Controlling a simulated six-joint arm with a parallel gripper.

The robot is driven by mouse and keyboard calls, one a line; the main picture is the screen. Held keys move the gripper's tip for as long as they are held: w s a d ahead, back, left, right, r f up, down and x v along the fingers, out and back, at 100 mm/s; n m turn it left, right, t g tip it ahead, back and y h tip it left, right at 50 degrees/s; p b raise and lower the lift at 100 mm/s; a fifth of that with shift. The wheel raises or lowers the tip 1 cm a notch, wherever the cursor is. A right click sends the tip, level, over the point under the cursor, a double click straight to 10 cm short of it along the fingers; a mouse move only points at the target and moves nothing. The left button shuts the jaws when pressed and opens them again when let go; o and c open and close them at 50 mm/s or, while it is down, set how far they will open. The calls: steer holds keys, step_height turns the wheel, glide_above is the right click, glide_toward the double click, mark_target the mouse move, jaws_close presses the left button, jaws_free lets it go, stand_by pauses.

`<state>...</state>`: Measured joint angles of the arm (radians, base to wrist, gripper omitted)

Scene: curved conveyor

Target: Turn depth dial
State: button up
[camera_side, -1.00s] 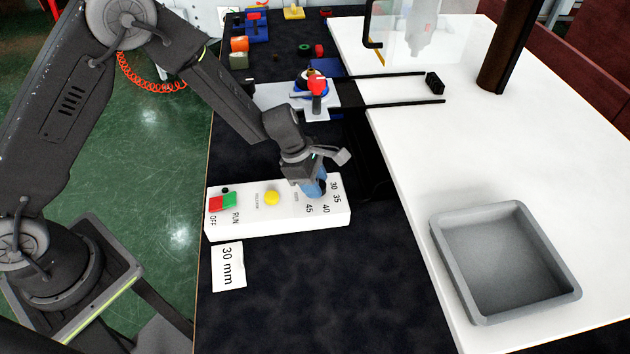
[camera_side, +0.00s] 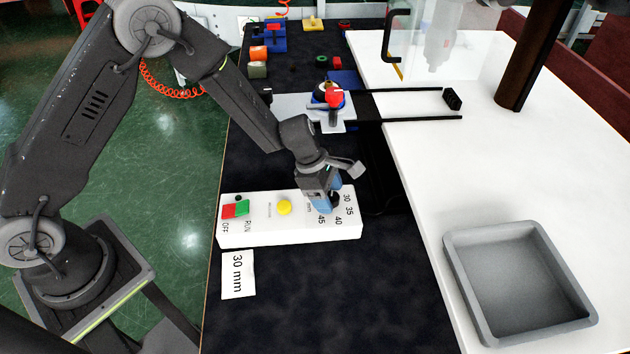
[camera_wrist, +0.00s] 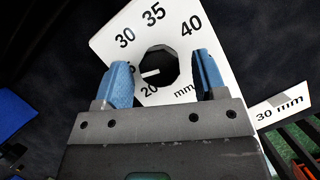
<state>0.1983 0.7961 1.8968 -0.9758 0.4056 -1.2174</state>
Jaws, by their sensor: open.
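The control box (camera_side: 265,232) is white and lies on the dark table mat. Its black depth dial (camera_wrist: 161,63) has a white pointer line aimed left and slightly down, near a partly covered number ending in 5 and the 20. The numbers 30, 35 and 40 are readable around it. My gripper (camera_wrist: 164,75) is open, with a blue finger on each side of the dial and gaps to it in the wrist view. In the side view my gripper (camera_side: 328,200) is down at the dial end of the box, partly hiding the dial. A white card (camera_side: 238,274) reads 30 mm.
The box also carries a red and green switch (camera_side: 236,209) and a yellow button (camera_side: 284,207). A grey tray (camera_side: 462,290) stands on the white table at right. A fixture (camera_side: 331,115) with a red part stands behind the gripper.

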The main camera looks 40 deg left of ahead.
mark_target(330, 196)
steer(key=n+t, duration=0.1)
steer(key=n, duration=0.2)
steer(key=shift+s+d+y, duration=0.1)
steer(key=shift+s+y, duration=0.05)
steer(key=shift+y, duration=0.15)
steer(key=n+t, duration=0.1)
steer(key=n, duration=0.2)
steer(key=shift+y, duration=0.4)
steer(key=shift+v, duration=2.2)
steer(key=s+a+r+m, duration=0.4)
steer(key=s+r+m, duration=0.4)
steer(key=r+m, duration=0.2)
steer(key=s+a+r+m, duration=0.4)
steer(key=s+r+m, duration=0.3)
steer(key=r+m, duration=0.3)
steer(key=shift+s+r+m+t, duration=0.3)
steer(key=shift+s+m, duration=0.1)
steer(key=shift+m, duration=0.1)
steer(key=shift+w+a+f, duration=0.1)
